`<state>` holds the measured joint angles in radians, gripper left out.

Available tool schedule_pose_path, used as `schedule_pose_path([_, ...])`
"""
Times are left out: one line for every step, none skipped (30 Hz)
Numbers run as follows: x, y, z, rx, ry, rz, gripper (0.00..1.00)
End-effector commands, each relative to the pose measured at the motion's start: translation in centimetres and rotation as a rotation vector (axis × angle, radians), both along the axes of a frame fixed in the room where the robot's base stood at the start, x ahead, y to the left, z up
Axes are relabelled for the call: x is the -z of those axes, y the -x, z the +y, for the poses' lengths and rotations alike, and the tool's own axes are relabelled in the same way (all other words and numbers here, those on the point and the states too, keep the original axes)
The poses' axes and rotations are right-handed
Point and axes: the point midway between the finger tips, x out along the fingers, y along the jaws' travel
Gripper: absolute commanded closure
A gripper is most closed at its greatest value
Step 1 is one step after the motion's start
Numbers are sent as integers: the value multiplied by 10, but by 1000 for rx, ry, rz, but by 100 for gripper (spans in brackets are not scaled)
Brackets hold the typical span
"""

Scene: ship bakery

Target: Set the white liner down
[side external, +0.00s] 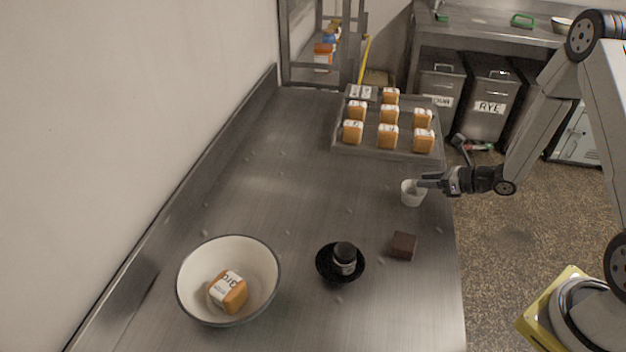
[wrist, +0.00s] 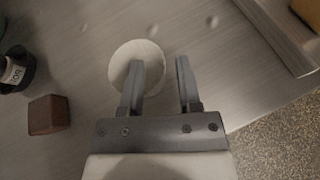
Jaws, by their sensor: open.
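The white liner (side external: 411,199) is a small pale cup on the steel counter near its right edge, and looks upright. It also shows from above in the wrist view (wrist: 120,66) as a pale round shape. My gripper (side external: 424,183) is at the liner's rim, with its jaws apart. In the wrist view my gripper (wrist: 159,63) has its left finger over the liner and its right finger just outside it on the right. The left finger hides part of the liner. I cannot tell whether either finger touches it.
A brown block (side external: 403,246), a black dish (side external: 323,268) holding a dark jar (side external: 345,257), and a white bowl (side external: 262,262) with an orange-and-white block (side external: 229,292) stand nearer. A tray (side external: 340,146) of several similar blocks lies behind. The counter's middle is clear.

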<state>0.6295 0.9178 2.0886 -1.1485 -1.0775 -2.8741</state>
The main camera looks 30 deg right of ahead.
Motion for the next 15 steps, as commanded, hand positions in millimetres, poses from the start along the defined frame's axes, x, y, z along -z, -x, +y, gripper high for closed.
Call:
schedule_pose_path([-3,6,-3,3,-1,1,57])
schedule_pose_path([-4,9,-5,2,0,0,57])
schedule_pose_path([-7,13,-7,4,1,-1,57])
schedule_pose_path([-9,16,-9,4,0,1,57])
schedule_pose_path([-10,20,-10,4,0,1,57])
schedule_pose_path([-13,25,-13,5,1,0,57])
schedule_pose_path([-15,29,-15,4,1,0,57])
schedule_pose_path([-17,32,-17,4,0,1,57])
schedule_pose_path([-19,37,-20,5,0,0,57])
schedule_pose_path([-21,41,-21,4,1,-1,57])
schedule_pose_path([-23,45,-23,5,0,0,57])
schedule_pose_path([-26,50,-25,3,0,-1,57])
schedule_pose_path([-28,53,-27,4,1,-1,57])
schedule_pose_path([-30,57,-29,4,0,-2,57])
schedule_pose_path([-32,61,-31,4,1,-1,57])
